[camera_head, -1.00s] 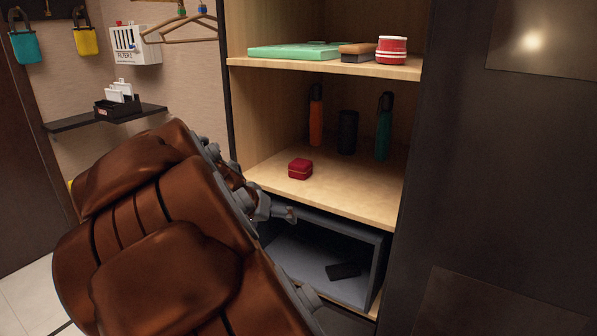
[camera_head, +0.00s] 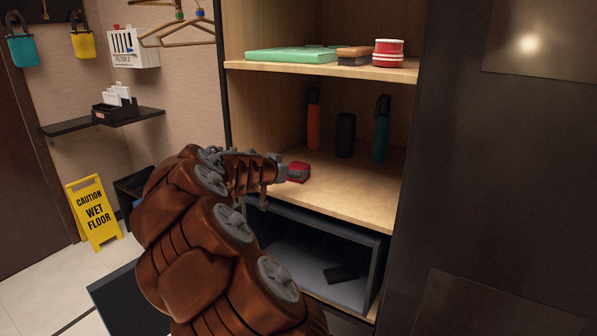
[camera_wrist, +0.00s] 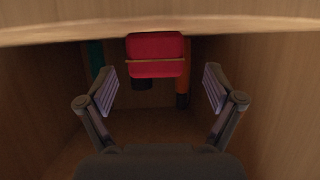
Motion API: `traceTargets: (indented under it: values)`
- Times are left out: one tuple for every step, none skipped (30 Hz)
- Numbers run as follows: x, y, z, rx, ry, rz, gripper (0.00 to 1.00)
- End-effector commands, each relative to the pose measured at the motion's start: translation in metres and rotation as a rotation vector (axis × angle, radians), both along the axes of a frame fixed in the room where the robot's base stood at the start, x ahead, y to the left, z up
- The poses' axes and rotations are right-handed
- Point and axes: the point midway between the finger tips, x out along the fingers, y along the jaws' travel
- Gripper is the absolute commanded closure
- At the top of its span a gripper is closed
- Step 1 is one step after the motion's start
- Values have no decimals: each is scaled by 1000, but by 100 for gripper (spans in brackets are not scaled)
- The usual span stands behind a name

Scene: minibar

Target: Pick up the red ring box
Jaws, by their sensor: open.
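The red ring box (camera_head: 297,172) sits near the front left of the middle wooden shelf (camera_head: 350,190). My gripper (camera_head: 283,172) is at the front left of that shelf, close to the box, which it partly hides in the head view. In the wrist view the red ring box (camera_wrist: 155,54) appears at the top centre, beyond the fingertips. My gripper (camera_wrist: 159,88) is open there, a finger on each side of the line to the box, with nothing between them. I cannot see a finger touching the box.
Behind the box stand an orange bottle (camera_head: 313,118), a black cylinder (camera_head: 345,135) and a teal bottle (camera_head: 381,130). The upper shelf (camera_head: 330,68) is overhead. Below is an open grey safe (camera_head: 315,260) holding a dark flat object (camera_head: 341,274). The shelf's right part is bare.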

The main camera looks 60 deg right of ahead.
Motion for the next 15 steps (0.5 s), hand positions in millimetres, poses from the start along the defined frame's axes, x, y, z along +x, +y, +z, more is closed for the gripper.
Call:
traceTargets:
  values:
    - [-1,-3,0,0,1,-1,8]
    - [-1,-5,0,0,2,-1,8]
    - [-2,-9,0,1,0,-3,8]
    - [-2,-12,-1,1,1,-3,8]
    - [-2,-16,-2,1,2,-2,8]
    - [-2,-21,-3,2,1,-3,8]
    - [-3,-25,-5,3,1,-3,8]
    - [-3,-29,-7,4,2,-1,8]
    - [-2,-33,-10,4,2,-1,8]
    - [-2,-36,-12,4,1,-2,8]
    - [-1,-38,-13,4,1,-2,8]
    - [-1,-41,-14,3,2,-1,8]
    - [-1,-43,-15,3,2,-1,8]
    - [-1,-45,-15,2,2,-1,8]
    - [-1,-46,-16,2,1,-1,8]
